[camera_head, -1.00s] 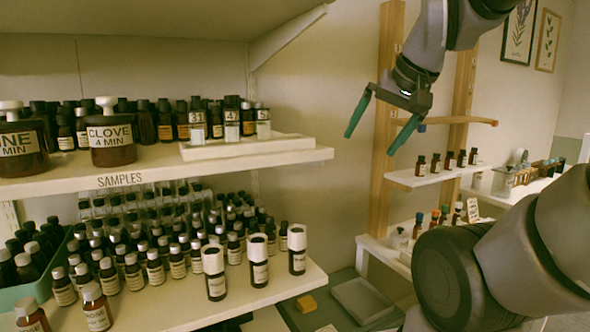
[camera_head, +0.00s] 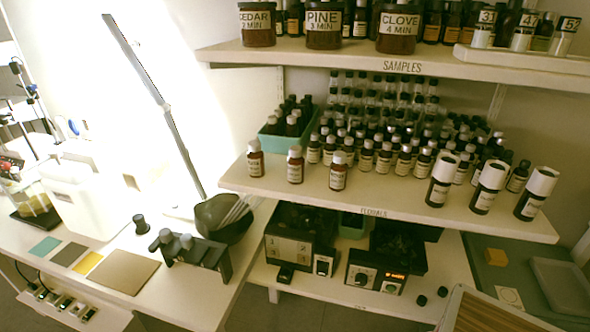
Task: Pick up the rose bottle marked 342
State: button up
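The shelf marked FLORALS (camera_head: 400,212) carries many small brown bottles with pale labels. Three stand apart at its front left: one bottle (camera_head: 255,160) at the left end, one bottle (camera_head: 295,165) beside it, and one bottle (camera_head: 338,171) to the right. Three larger bottles with tall white caps, one of them here (camera_head: 441,181), stand at the front right. The labels are too small to read, so I cannot tell which one is the rose bottle marked 342. My gripper is out of view.
The upper SAMPLES shelf (camera_head: 403,67) overhangs the bottles and holds the CEDAR, PINE and CLOVE jars. A teal tray (camera_head: 272,144) of bottles sits at the back left. Below are boxes and a device with a lit display (camera_head: 375,277). A dark bowl (camera_head: 222,218) stands on the left counter.

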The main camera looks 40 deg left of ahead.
aim_at(296, 160)
jog(key=k+u, duration=0.15)
jog(key=u, duration=0.65)
jog(key=i+j+u, duration=0.15)
jog(key=u, duration=0.8)
jog(key=k+j+z, duration=0.1)
jog(key=j, duration=0.35)
jog(key=k+j+z, duration=0.1)
jog(key=j, duration=0.3)
jog(key=k+j+z, duration=0.1)
jog(key=j, duration=0.35)
jog(key=k+j+z, duration=0.1)
jog(key=j, duration=0.3)
jog(key=k+j+z, duration=0.1)
jog(key=j, duration=0.3)
jog(key=k, duration=0.1)
